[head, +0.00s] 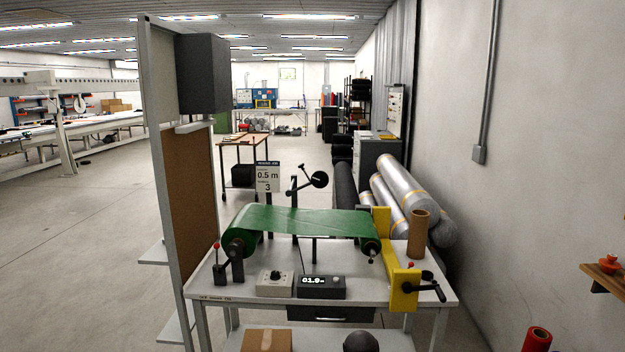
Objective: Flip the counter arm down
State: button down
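What looks like the counter arm (304,186) is a thin black arm with a dark round wheel (319,179) at its end. It is raised on a black post behind the green sheet (300,221), and the wheel is clear above the sheet. A dark counter box (321,287) with a lit display, reading about 01.0, sits at the table's front. My gripper is not in view.
The white table (240,291) also holds a grey knob box (275,284), a red-knobbed lever (216,258), a yellow clamp frame (403,289) and a cardboard tube (418,234). A tall panel (188,180) stands at left. Open floor (80,250) lies further left.

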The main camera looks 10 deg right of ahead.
aim_at(319, 178)
jog(key=k, duration=0.75)
jog(key=u, duration=0.6)
jog(key=i, duration=2.05)
jog(key=z, duration=0.35)
